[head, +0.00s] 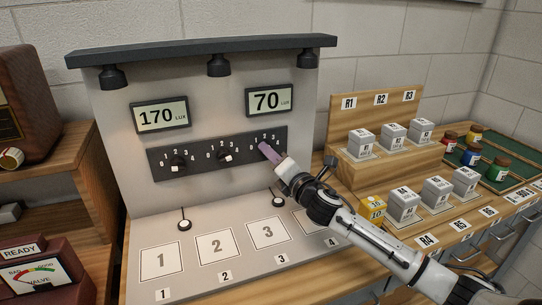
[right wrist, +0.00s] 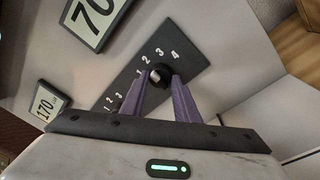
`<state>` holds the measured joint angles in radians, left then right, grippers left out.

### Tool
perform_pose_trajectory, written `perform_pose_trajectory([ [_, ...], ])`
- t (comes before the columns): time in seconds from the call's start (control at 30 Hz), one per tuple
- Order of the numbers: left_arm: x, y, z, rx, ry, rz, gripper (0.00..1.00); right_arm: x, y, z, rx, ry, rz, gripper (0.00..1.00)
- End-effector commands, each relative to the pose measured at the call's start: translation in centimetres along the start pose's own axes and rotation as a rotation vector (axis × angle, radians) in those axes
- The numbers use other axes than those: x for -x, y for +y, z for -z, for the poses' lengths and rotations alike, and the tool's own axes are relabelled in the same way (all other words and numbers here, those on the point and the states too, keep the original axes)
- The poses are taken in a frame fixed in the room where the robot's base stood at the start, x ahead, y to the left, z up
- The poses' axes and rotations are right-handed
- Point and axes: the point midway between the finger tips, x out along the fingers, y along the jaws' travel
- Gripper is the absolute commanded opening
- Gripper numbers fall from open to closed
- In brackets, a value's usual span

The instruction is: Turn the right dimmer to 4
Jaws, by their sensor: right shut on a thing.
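The right dimmer (right wrist: 160,73) is a black knob on a dark panel (head: 205,151), with white digits 1 to 4 beside it in the right wrist view. In the head view my right gripper (head: 268,152) covers this knob. In the right wrist view the two purple fingers of my right gripper (right wrist: 161,80) are shut on the knob from both sides. Which digit the knob points at is hard to tell. The left dimmer (head: 178,161) and middle dimmer (head: 225,156) are free. My left gripper is not in view.
Two displays read 170 lux (head: 160,116) and 70 lux (head: 270,99). Numbered pads (head: 214,246) lie below the panel. Paint jars (head: 470,155) are on a green tray.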

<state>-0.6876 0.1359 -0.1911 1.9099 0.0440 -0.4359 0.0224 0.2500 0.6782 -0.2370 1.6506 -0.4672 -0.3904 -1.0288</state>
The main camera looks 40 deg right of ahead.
Motion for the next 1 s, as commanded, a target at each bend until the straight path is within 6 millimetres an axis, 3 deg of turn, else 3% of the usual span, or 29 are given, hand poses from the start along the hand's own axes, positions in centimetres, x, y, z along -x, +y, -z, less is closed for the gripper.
perform_pose_trajectory([
  [0.27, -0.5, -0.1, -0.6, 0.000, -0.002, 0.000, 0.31, 0.0, -0.1, 0.2, -0.167, -0.011, -0.015, 0.06],
  [1.0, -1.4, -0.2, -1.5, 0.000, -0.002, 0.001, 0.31, 0.0, 0.0, 0.3, -0.862, -0.059, -0.077, 0.06],
])
